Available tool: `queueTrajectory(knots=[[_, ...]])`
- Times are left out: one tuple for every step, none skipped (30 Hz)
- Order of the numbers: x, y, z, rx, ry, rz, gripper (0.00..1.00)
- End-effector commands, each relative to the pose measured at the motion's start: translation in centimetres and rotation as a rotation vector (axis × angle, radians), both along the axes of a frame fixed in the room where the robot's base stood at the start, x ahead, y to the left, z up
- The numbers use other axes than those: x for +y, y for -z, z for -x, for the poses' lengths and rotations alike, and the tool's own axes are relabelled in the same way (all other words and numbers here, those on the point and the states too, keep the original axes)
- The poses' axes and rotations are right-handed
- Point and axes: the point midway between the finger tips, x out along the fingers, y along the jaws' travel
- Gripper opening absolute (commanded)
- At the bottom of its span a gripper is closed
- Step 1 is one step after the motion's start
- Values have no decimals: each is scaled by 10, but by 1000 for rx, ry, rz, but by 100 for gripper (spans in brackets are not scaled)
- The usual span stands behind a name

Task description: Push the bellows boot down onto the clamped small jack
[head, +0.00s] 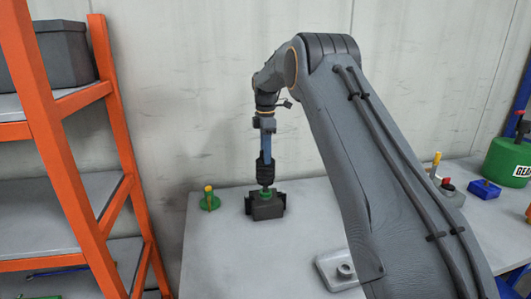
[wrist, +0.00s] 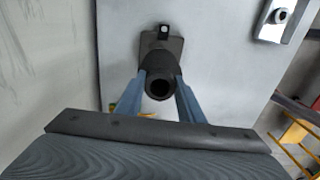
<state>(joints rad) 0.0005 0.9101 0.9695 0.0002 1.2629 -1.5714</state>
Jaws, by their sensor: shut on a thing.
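The black bellows boot (head: 264,170) is held upright between the blue fingers of my gripper (head: 266,153). In the wrist view the boot (wrist: 159,82) shows its round open top between the two fingertips of my gripper (wrist: 160,88). Just below the boot is the small jack (head: 265,189), of which a green part shows above the dark vise (head: 267,208). The boot's lower end is at the jack's top; I cannot tell how far it is over it. In the wrist view the boot hides the jack, and part of the vise (wrist: 165,42) shows behind it.
A green jack with a yellow top (head: 209,200) stands left of the vise on the grey table (head: 215,255). A light metal plate with a round boss (head: 338,268) lies to the right. An orange shelf rack (head: 60,140) stands left. A green can (head: 508,160) is far right.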

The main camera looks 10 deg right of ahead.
Motion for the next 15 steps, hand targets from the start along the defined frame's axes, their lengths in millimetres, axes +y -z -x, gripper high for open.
queueTrajectory(knots=[[0, 2, 0, 0, 0, 0, 10], [0, 3, 0, 0, 0, 0, 10], [0, 4, 0, -1, 0, 0, 10], [0, 4, 0, -1, 0, 0, 10], [0, 5, 0, -1, 0, 0, 10], [0, 6, 0, -1, 0, 0, 10], [0, 7, 0, -1, 0, 0, 10], [0, 8, 0, -1, 0, 0, 10], [0, 9, 0, -1, 0, 0, 10], [0, 10, 0, -1, 0, 0, 10], [0, 11, 0, -1, 0, 0, 10], [0, 12, 0, 0, 0, 0, 10], [0, 13, 0, 0, 0, 0, 10], [0, 13, 0, 0, 0, 0, 10], [0, 15, 0, 0, 0, 0, 10]])
